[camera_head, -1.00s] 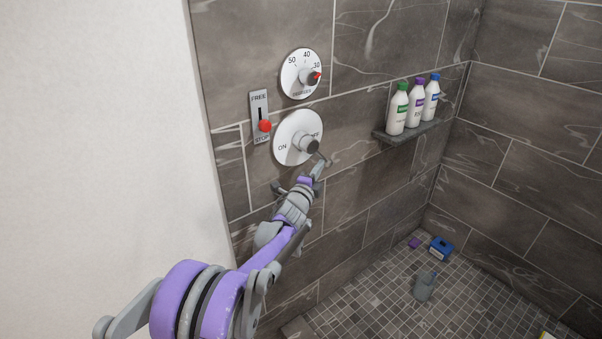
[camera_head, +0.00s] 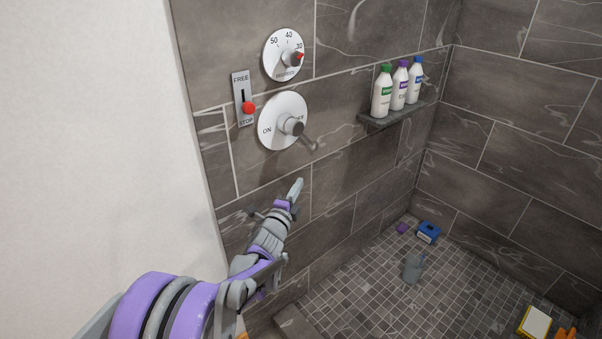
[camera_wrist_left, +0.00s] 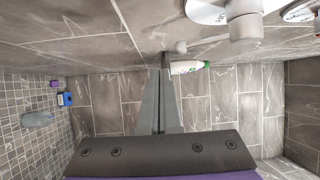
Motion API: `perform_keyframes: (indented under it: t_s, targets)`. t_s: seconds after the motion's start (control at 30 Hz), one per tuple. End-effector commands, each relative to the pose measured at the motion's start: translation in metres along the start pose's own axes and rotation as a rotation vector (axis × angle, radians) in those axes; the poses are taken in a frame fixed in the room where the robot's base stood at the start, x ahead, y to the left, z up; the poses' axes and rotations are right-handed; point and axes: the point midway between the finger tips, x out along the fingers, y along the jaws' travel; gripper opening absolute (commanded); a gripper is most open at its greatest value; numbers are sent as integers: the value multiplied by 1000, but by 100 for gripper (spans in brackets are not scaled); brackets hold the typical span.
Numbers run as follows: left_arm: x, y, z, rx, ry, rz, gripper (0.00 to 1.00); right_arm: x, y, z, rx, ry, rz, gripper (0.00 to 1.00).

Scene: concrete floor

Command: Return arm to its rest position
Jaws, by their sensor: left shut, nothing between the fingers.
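My left gripper (camera_head: 296,187) is in front of the tiled wall, below and apart from the round ON/OFF valve (camera_head: 278,128). Its fingers are together and empty, as the left wrist view (camera_wrist_left: 161,80) also shows. The valve's lever (camera_head: 308,143) points down to the right, toward OFF. My purple and grey left arm reaches in from the lower left of the head view. My right gripper is not in view.
A temperature dial (camera_head: 279,60) and a FREE/STOP slider (camera_head: 243,98) are on the wall above. A shelf (camera_head: 392,116) holds three bottles. On the floor are a blue box (camera_head: 429,232), a grey object (camera_head: 413,268) and a yellow-edged item (camera_head: 534,321).

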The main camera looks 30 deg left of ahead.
Motion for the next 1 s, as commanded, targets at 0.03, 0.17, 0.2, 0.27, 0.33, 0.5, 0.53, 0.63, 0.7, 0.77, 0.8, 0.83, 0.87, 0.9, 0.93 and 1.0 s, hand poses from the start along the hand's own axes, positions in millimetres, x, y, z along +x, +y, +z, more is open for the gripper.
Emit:
perform_keyframes:
  t_s: [0.03,0.17,0.2,0.27,0.33,0.5,0.53,0.63,0.7,0.77,0.8,0.83,0.87,0.9,0.93,1.0]
  targets:
    - [-7,5,0,0,0,0,0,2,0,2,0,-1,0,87]
    - [-17,10,-1,0,0,0,0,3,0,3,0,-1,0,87]
    - [-19,11,-1,0,0,0,0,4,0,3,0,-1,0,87]
    - [-20,12,-2,0,0,0,0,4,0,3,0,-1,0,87]
    - [-21,12,-2,0,0,0,0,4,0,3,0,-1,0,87]
    - [-28,3,-6,-65,-28,34,0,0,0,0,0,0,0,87]
    - [-32,0,-7,-96,-42,51,0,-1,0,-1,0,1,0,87]
    - [-54,-12,-15,-243,-108,133,0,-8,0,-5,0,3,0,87]
    - [-76,-17,-24,-372,-168,208,0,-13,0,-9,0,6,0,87]
    - [-99,-18,-31,-485,-224,276,0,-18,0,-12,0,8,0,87]
    - [-116,-18,-36,-560,-262,321,0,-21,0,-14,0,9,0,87]
    - [-129,-17,-41,-614,-292,357,0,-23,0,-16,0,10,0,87]
    - [-143,-15,-45,-668,-320,392,0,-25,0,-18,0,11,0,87]
    - [-162,-13,-52,-736,-361,440,0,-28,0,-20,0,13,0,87]
    - [-178,-10,-57,-786,-392,477,0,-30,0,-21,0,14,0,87]
    - [-215,-4,-69,-901,-467,564,0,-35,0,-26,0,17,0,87]
